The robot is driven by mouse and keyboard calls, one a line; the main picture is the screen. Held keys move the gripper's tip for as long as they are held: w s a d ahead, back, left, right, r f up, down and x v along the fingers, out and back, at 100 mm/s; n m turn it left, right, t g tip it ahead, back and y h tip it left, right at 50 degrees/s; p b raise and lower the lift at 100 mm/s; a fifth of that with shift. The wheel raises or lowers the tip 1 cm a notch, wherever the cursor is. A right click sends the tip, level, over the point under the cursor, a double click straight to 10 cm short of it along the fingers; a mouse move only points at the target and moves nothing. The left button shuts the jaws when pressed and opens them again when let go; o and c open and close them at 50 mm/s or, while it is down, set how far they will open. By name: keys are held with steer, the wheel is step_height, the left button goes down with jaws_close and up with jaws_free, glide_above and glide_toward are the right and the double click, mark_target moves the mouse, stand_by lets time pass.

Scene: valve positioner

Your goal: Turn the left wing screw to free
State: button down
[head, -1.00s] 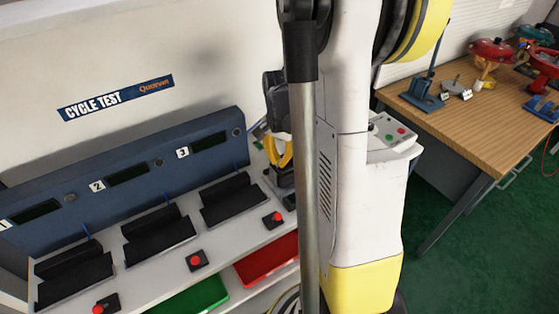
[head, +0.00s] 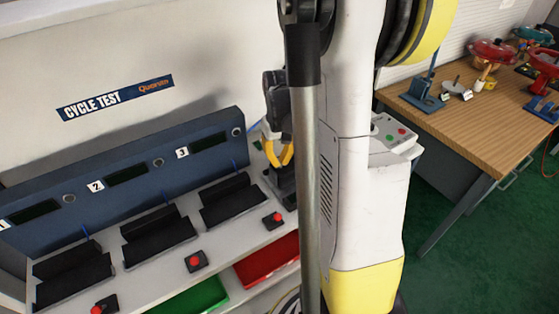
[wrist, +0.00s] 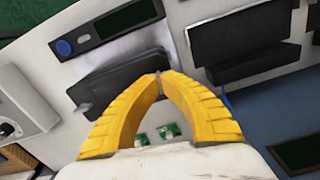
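I cannot make out a wing screw in either view. My gripper (head: 281,154) hangs above the right end of the white bench in the head view, partly behind my own arm. In the wrist view its yellow fingers (wrist: 159,78) meet at the tips, with nothing visible held between them. Beyond the fingertips is a black angled cradle (wrist: 125,78) with a small grey piece (wrist: 84,109) at its left end. Two small green circuit boards (wrist: 168,130) show through the gap below the tips.
Black cradles (head: 158,236) and red buttons (head: 195,261) line the bench below a blue display panel (head: 127,176). Red (head: 270,262) and green (head: 200,296) trays sit under its front edge. A wooden table (head: 470,125) with tools and valves stands at right.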

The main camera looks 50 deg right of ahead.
steer(key=shift+n, duration=0.9)
steer(key=c, duration=1.6)
jaws_free()
steer(key=shift+r, duration=0.1)
step_height(320, 180, up, 12)
steer(key=shift+f, duration=0.1)
